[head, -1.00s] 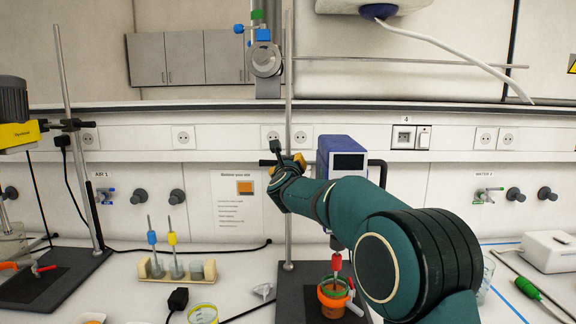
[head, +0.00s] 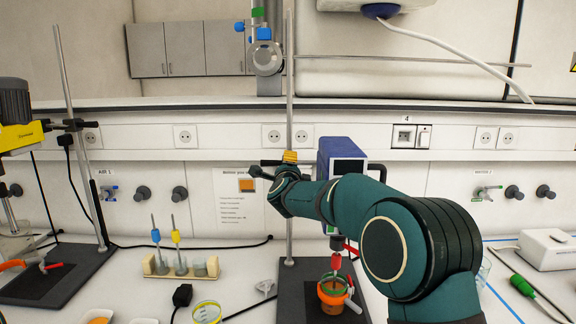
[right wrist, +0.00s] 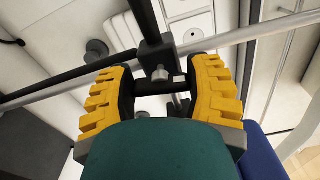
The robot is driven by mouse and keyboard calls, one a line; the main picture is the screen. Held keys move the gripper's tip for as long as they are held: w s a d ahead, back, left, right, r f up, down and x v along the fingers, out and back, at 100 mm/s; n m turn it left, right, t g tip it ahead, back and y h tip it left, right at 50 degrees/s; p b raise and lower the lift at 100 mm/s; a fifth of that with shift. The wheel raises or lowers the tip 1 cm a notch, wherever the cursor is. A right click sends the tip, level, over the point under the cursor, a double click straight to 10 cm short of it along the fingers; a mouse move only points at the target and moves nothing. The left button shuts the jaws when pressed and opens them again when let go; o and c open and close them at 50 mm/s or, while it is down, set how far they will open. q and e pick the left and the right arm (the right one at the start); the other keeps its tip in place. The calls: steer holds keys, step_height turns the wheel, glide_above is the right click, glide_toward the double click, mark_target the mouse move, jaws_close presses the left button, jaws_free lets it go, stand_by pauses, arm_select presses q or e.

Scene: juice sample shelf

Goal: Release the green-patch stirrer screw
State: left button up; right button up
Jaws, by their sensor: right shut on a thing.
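The blue stirrer (head: 343,157) with a dark display hangs on a metal stand rod (head: 289,215) in the head view. My right gripper (head: 289,157) is at the rod, left of the stirrer. In the right wrist view its yellow fingers (right wrist: 162,92) stand on either side of a black clamp with a small metal screw (right wrist: 161,73). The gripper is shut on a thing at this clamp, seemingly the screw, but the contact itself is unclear. My left gripper is not in view.
An orange vessel (head: 333,295) stands under the stirrer on the dark stand base (head: 291,285). A second stand with a yellow stirrer (head: 18,136) is at the left. A wooden rack (head: 160,268) stands between them. A green-handled tool (head: 524,286) lies at the right.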

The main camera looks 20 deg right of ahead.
steer(key=shift+n+p, duration=0.35)
steer(key=shift+n, duration=0.45)
steer(key=shift+f, duration=0.1)
steer(key=o, duration=1.2)
steer(key=v, duration=1.2)
